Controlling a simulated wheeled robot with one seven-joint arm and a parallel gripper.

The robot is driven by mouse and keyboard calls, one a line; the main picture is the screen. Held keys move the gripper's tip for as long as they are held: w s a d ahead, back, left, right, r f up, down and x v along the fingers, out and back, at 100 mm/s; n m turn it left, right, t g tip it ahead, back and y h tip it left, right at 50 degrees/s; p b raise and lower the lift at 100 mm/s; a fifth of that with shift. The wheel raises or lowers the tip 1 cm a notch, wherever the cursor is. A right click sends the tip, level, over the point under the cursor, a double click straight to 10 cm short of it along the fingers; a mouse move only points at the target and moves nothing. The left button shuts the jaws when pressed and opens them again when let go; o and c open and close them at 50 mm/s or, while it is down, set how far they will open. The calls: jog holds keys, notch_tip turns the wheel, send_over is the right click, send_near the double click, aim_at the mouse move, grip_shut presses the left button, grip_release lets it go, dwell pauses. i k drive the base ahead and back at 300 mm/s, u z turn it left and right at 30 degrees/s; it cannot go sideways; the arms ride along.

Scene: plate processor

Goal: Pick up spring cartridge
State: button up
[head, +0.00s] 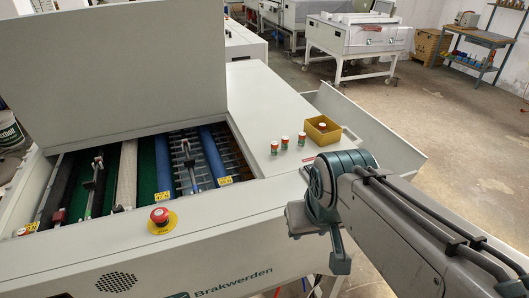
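Three small upright cylinders with red, white and green bands stand on the machine's light top; they look like the spring cartridges. The left one (274,147), the middle one (284,142) and the right one (301,138) stand apart in a row. A similar one (322,126) shows its top inside a yellow box (333,136) just right of them. My gripper (320,238) is at the end of my arm, in front of and below the cartridges, apart from them. My wrist hides most of it, so its fingers cannot be made out.
The machine's raised lid (115,65) stands at left above an open bay with rollers (180,165). A red emergency button (160,216) sits on the front edge. A side panel (370,125) rises right of the box. The top behind the cartridges is clear.

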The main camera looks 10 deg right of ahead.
aim_at(274, 144)
jog(key=u, duration=0.8)
jog(key=i, duration=0.5)
jog(key=z, duration=1)
